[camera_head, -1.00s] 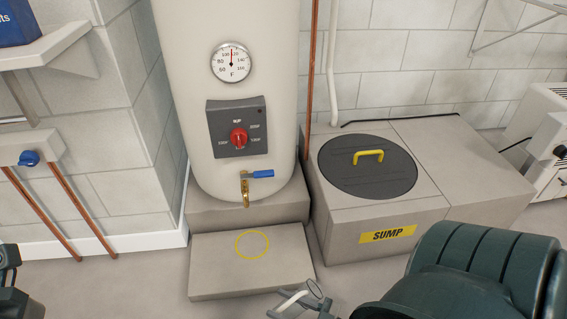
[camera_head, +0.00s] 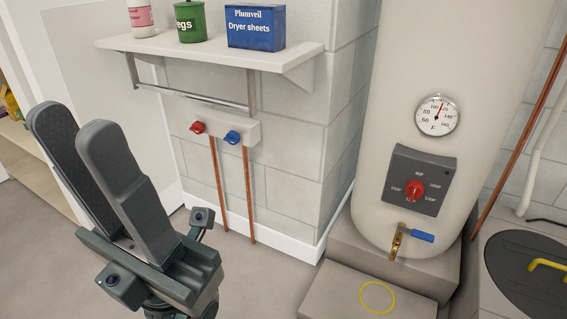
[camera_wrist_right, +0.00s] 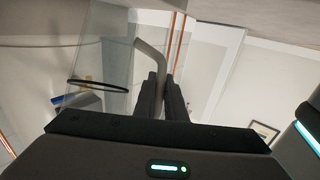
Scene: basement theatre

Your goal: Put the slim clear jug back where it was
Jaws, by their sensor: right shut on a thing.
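The slim clear jug (camera_wrist_right: 103,50) shows in the right wrist view as a see-through wall with a grey bent handle (camera_wrist_right: 151,58). My right gripper (camera_wrist_right: 163,85) is shut on the handle. Neither the jug nor my right gripper shows in the head view. My left gripper (camera_head: 75,120) stands raised at the left of the head view, fingers apart, with nothing between them. A yellow ring (camera_head: 377,298) is marked on the low step (camera_head: 330,300) below the brass tap (camera_head: 397,242); the ring is empty.
A wall shelf (camera_head: 215,50) holds a white bottle (camera_head: 140,14), a green tin (camera_head: 190,22) and a blue dryer-sheets box (camera_head: 256,27). Below it are a rail and red and blue valves on copper pipes. The tank (camera_head: 455,60) and sump lid (camera_head: 530,270) stand at right.

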